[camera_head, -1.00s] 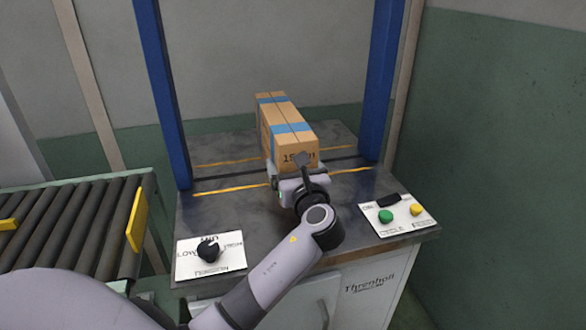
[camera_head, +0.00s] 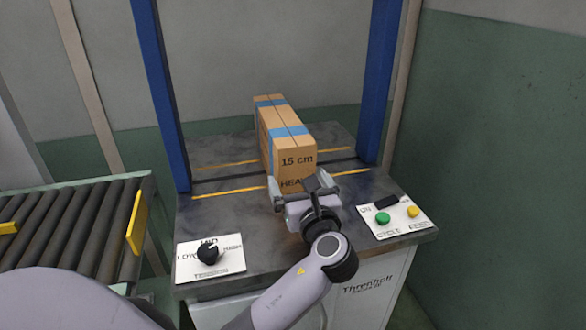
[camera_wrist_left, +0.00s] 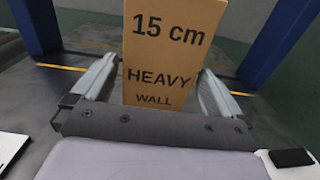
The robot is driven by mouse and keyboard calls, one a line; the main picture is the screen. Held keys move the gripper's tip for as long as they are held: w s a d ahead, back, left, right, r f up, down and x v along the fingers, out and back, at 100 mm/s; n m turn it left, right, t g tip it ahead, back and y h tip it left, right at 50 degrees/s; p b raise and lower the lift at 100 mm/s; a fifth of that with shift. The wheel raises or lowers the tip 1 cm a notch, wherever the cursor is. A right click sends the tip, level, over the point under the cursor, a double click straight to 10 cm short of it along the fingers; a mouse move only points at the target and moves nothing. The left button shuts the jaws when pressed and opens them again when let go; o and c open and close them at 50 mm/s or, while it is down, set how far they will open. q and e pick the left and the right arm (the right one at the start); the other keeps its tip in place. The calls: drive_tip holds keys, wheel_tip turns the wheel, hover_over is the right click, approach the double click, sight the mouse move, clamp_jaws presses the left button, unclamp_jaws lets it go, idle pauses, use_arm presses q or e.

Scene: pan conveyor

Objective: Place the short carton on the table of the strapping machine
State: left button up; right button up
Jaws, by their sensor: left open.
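The short carton (camera_head: 283,140) is a brown box with blue straps, marked "15 cm" and "HEAVY" on its near end. It stands on the dark table (camera_head: 220,215) of the strapping machine, between the two blue posts, across the slot between the yellow lines. My left gripper (camera_head: 300,185) is at the carton's near end. In the left wrist view its two fingers (camera_wrist_left: 158,90) are spread apart, and the carton's printed end (camera_wrist_left: 168,55) shows beyond and between them. The carton's underside and far end are hidden. My right gripper is not in view.
A roller conveyor (camera_head: 75,230) with yellow stops lies at the left. A dial panel (camera_head: 210,258) is at the table's front left, and a panel with green and yellow buttons (camera_head: 395,217) is at the front right. Blue posts (camera_head: 376,85) flank the table.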

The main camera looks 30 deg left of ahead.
use_arm(q)
drive_tip(key=v, duration=0.6)
drive_tip(key=shift+p, duration=0.3)
